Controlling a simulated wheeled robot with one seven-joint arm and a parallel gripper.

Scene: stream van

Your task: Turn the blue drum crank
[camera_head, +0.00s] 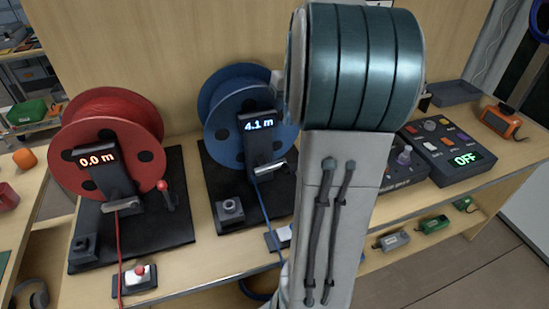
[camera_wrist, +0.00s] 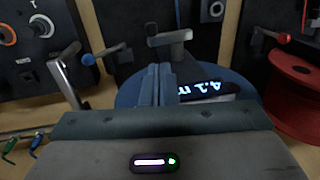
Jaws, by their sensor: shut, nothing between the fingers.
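The blue drum (camera_head: 223,107) stands upright on a black base, with a lit display (camera_head: 259,123) reading 4.1 m. It also shows in the wrist view (camera_wrist: 128,97), behind my gripper. A crank with a blue knob (camera_wrist: 88,60) sticks out on the left of the drum in the wrist view. In the head view my arm hides that side of the drum. My gripper (camera_wrist: 158,68) is shut and empty, its fingers in front of the drum and apart from the blue knob. In the head view my arm hides the gripper.
A red drum (camera_head: 97,118) reading 0.0 m, with a red-knobbed crank (camera_head: 164,187), stands to the left. A control box (camera_head: 441,152) showing OFF is on the right. A grey metal lever (camera_wrist: 66,80) stands left of the blue knob in the wrist view.

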